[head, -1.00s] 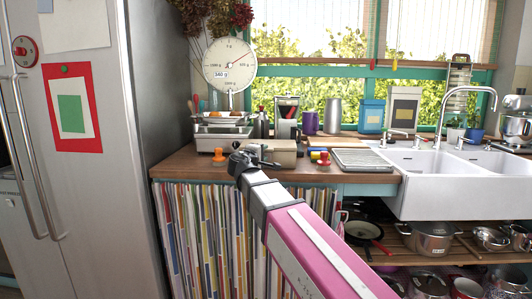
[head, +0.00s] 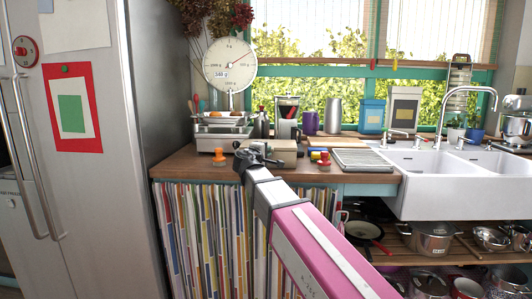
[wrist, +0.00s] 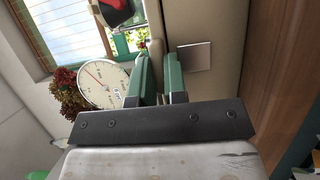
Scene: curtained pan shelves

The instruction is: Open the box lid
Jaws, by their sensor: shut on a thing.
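The beige box (head: 284,151) sits on the wooden counter, partly hidden behind my gripper in the head view. In the wrist view its long pale surface (wrist: 210,90) fills the middle right, with a square metal plate (wrist: 195,57) on it. My gripper (head: 262,153) is at the box's left side in the head view. In the wrist view my green fingers (wrist: 160,62) stand close together at the box's left edge, shut on what looks like the lid edge. The exact contact is hard to see. I cannot see a clear gap under the lid.
A dial scale (head: 229,68) stands behind left of the box. An orange knob-shaped object (head: 219,157) lies left of my gripper. Small red and yellow items (head: 322,158) and a ridged tray (head: 362,160) lie to the right, before the white sink (head: 450,185). The fridge (head: 110,150) bounds the left.

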